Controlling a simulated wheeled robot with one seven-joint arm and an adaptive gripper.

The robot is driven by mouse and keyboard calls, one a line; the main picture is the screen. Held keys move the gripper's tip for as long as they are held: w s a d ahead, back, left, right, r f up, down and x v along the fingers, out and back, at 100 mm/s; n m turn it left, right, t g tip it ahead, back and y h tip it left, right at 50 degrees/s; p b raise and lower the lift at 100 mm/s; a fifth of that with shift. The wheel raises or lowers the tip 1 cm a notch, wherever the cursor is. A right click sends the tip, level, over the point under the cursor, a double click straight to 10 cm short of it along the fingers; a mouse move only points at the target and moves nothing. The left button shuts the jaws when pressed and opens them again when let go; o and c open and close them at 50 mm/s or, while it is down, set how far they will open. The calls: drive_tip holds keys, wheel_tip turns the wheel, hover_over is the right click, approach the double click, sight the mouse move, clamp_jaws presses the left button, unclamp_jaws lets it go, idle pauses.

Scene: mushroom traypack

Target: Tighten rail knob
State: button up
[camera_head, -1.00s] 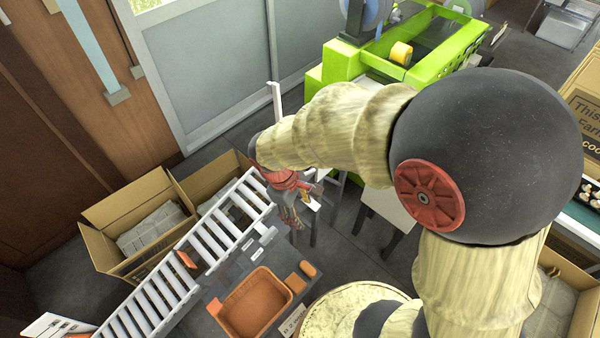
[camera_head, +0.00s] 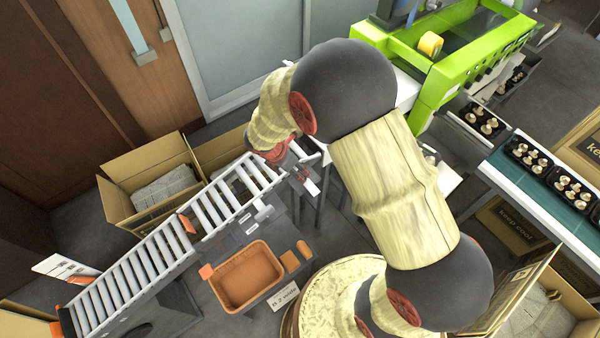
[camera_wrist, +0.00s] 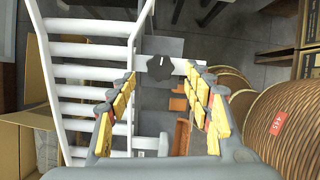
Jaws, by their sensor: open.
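A dark lobed rail knob (camera_wrist: 161,67) with a pale line on its face shows in the wrist view, on a light bracket by the right side rail of the white roller rail (camera_wrist: 90,52). My gripper (camera_wrist: 161,78) is open and empty, its yellow-padded fingers spread left and right. The knob appears between and just beyond the fingertips; I cannot tell if they touch it. In the head view my gripper (camera_head: 301,176) is at the upper right end of the roller rail (camera_head: 213,206), and I cannot make out the knob there.
An orange tray (camera_head: 246,307) lies below the rail. Open cardboard boxes (camera_head: 148,163) stand behind it. A green machine (camera_head: 440,75) is at upper right, and a table with mushroom trays (camera_head: 500,180) at right. A ribbed brown cylinder (camera_wrist: 262,115) is close to the right finger.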

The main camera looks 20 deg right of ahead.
sight(300, 173)
drive_tip(key=x, duration=0.5)
drive_tip(key=shift+b, duration=0.35)
drive_tip(key=shift+r, duration=0.1)
drive_tip(key=c, duration=0.3)
drive_tip(key=c, duration=0.8)
drive_tip(key=shift+c, duration=0.3)
